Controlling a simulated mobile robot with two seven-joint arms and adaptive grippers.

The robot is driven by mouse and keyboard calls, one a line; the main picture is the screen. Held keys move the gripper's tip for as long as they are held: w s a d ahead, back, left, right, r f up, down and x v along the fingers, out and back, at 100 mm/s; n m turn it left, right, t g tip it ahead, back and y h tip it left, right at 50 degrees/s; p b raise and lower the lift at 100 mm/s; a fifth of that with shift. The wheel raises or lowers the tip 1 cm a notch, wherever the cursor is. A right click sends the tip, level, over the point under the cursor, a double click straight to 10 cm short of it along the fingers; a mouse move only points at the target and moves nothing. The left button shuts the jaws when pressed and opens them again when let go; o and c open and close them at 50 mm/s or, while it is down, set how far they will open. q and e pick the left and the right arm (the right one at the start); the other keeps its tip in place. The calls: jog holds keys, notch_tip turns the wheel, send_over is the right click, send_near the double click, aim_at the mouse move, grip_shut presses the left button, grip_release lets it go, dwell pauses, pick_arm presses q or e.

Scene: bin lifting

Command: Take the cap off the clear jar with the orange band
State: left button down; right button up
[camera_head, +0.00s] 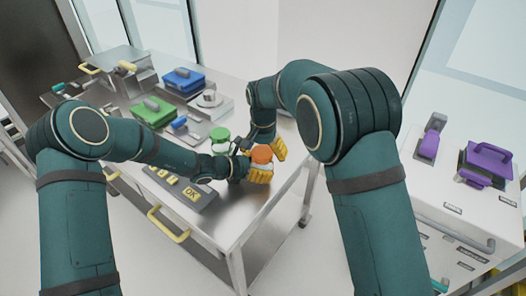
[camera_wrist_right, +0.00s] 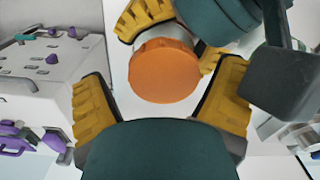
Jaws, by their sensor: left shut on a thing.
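The jar with the orange cap (camera_head: 262,154) is held above the front right part of the metal table. Its cap also faces the camera in the right wrist view (camera_wrist_right: 164,70), and most of the jar body is hidden. My left gripper (camera_head: 258,174) is shut on the jar body below the cap; its yellow fingers show behind the cap in the right wrist view (camera_wrist_right: 146,16). My right gripper (camera_wrist_right: 160,84) is open, one yellow finger to each side of the orange cap, apparently apart from it. In the head view it is right next to the cap (camera_head: 279,148).
A green-capped jar (camera_head: 220,135) stands just left of the held jar. A grey panel with yellow buttons (camera_head: 182,190) lies along the table's front. Green (camera_head: 152,112) and blue (camera_head: 184,80) boxes stand further back. A white cabinet with purple items (camera_head: 470,205) is at right.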

jog(key=shift+r, duration=2.35)
pick_arm(q)
grip_release()
pick_arm(e)
jog(key=shift+s+a, duration=0.1)
